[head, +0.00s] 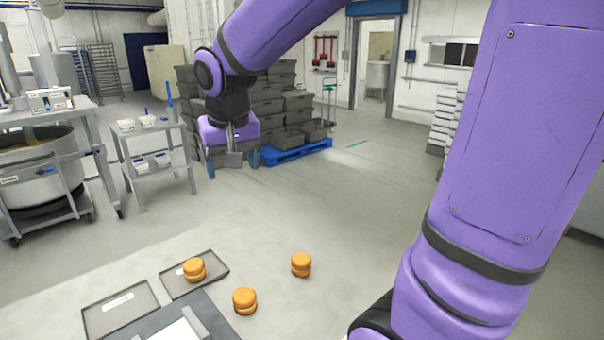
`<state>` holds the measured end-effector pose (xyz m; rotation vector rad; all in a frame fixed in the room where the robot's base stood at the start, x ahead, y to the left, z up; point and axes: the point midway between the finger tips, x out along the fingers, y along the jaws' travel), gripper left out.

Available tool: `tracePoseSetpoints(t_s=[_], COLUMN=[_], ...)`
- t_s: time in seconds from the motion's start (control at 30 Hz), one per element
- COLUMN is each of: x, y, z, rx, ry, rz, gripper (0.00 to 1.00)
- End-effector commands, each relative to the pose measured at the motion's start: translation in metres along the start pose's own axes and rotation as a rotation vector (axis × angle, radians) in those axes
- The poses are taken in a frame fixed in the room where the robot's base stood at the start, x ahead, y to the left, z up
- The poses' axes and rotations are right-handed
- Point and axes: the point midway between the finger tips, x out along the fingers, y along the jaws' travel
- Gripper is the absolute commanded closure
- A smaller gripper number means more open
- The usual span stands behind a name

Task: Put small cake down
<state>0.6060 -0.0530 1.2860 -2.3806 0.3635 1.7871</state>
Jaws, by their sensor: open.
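Three small round orange-brown cakes, each with a pale filling band, are on the pale table (345,290). One cake (194,269) sits on a small grey tray (212,259). A second cake (245,301) stands on the bare table just right of the trays. A third cake (301,264) stands on the table farther right. My gripper (232,162) is open, with nothing seen between its fingers. It is raised beyond the table's far side in the picture, well apart from all three cakes.
An empty grey tray (113,319) with a white label lies left of the cake's tray. A dark flat surface with pale parts (183,331) is at the bottom edge. Steel carts (152,145), stacked grey crates (290,105) and a blue pallet (297,152) stand beyond. The table's right part is clear.

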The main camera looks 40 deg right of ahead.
Motion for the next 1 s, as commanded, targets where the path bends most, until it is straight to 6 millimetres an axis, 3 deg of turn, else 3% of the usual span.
tracePoseSetpoints(t_s=[0.1,0.3,0.6,0.8,1.0], x=[-0.025,-0.054,-0.072,-0.074,-0.074], y=[0.015,0.037,0.061,0.065,0.065], z=[0.028,0.076,0.137,0.15,0.151], rx=[-0.042,-0.118,-0.221,-0.247,-0.249], ry=[0.038,0.092,0.161,0.177,0.177], rz=[-0.019,-0.057,-0.118,-0.133,-0.134], gripper=[0.24,0.24,0.24,0.24,0.24])
